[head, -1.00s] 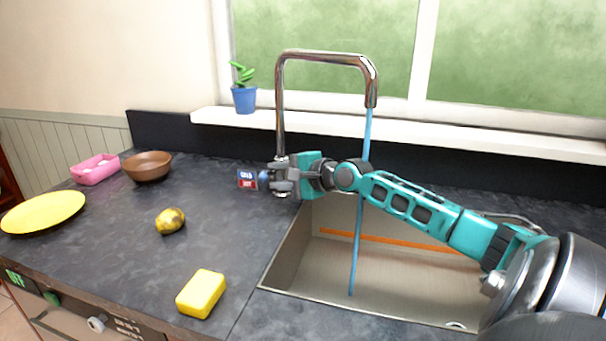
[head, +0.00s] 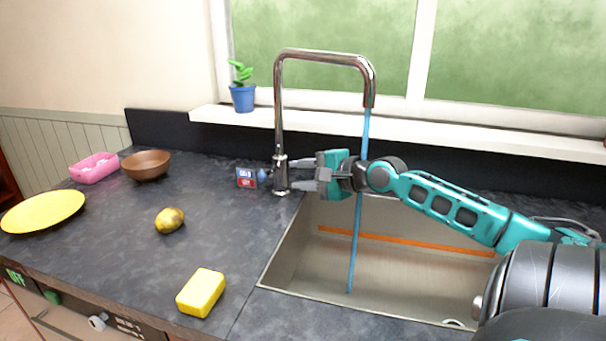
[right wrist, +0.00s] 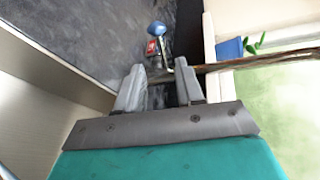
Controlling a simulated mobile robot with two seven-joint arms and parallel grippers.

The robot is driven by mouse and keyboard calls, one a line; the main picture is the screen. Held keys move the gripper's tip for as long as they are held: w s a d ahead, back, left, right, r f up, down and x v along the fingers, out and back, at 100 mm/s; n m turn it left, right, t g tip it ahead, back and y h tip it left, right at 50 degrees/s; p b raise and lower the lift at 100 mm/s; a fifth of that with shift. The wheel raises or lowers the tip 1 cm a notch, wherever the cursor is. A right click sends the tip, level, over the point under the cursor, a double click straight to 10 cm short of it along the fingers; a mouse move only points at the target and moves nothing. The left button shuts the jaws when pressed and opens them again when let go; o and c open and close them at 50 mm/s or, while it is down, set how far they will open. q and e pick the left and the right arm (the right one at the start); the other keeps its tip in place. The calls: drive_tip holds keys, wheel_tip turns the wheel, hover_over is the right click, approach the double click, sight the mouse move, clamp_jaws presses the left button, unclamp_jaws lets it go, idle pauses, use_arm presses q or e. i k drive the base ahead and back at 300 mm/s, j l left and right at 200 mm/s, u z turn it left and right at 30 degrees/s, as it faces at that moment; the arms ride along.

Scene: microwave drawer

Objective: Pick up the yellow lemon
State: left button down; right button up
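The yellow lemon (head: 169,220), with dark blotches, lies on the dark countertop left of the sink. My right gripper (head: 297,174) is open beside the base of the faucet, well to the right of the lemon and apart from it. In the right wrist view my right gripper's two fingers (right wrist: 158,82) are spread with nothing held between them. The lemon cannot be made out in the right wrist view. My left gripper is not in view.
The faucet (head: 280,130) pours a blue stream into the sink (head: 400,275). A yellow sponge (head: 201,293) lies in front of the lemon. A yellow plate (head: 42,211), pink container (head: 94,168) and brown bowl (head: 146,166) stand left. Counter around the lemon is clear.

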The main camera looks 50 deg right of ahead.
sight(169, 218)
drive_tip(key=k+j, duration=0.35)
drive_tip(key=j, duration=0.15)
drive_tip(key=k+j, duration=0.35)
drive_tip(key=j, duration=0.2)
